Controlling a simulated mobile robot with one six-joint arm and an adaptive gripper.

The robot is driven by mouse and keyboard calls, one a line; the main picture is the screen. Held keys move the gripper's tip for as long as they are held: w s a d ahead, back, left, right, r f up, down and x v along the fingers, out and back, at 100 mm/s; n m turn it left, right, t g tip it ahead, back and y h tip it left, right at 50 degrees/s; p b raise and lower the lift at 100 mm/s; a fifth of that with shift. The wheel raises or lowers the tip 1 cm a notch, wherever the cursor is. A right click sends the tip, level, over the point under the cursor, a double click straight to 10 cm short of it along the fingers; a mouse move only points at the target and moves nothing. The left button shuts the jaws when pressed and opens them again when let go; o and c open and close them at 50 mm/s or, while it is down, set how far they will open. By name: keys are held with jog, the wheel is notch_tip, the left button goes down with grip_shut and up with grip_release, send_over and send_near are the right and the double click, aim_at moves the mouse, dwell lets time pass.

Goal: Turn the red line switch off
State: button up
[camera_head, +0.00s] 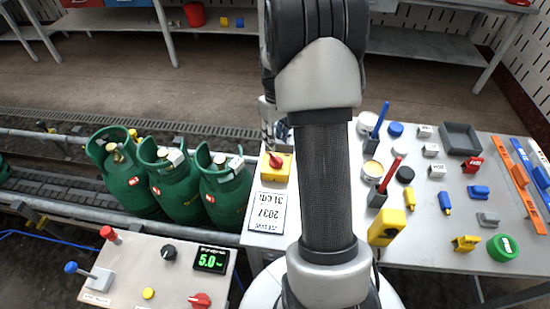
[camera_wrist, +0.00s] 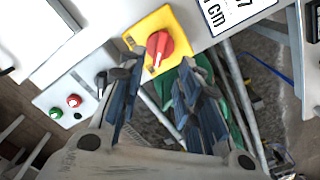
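A yellow box with a red rotary knob (camera_head: 276,160) is mounted at the left edge of the right-hand table; it looks like the red line switch. In the wrist view the red knob (camera_wrist: 159,46) sits on its yellow plate (camera_wrist: 138,36), just beyond my fingertips. The knob's grip slants across the plate; I cannot read its setting. My gripper (camera_wrist: 155,82) is open, its two fingers apart with nothing between them. The knob lies ahead of the gap and appears untouched. In the head view my arm hides most of my gripper (camera_head: 269,122).
A white label (camera_head: 268,212) lies beside the switch. Green gas cylinders (camera_head: 170,178) stand on the conveyor at left. A control panel (camera_head: 150,270) with another red knob (camera_head: 200,300) is in front. The right table holds blocks, cans and upright red and blue handles. A small button panel (camera_wrist: 72,98) is near my left finger.

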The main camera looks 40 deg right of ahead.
aim_at(276, 157)
notch_tip(276, 157, down, 9)
jog(key=shift+b, duration=1.2)
jog(key=shift+c, duration=0.4)
grip_shut()
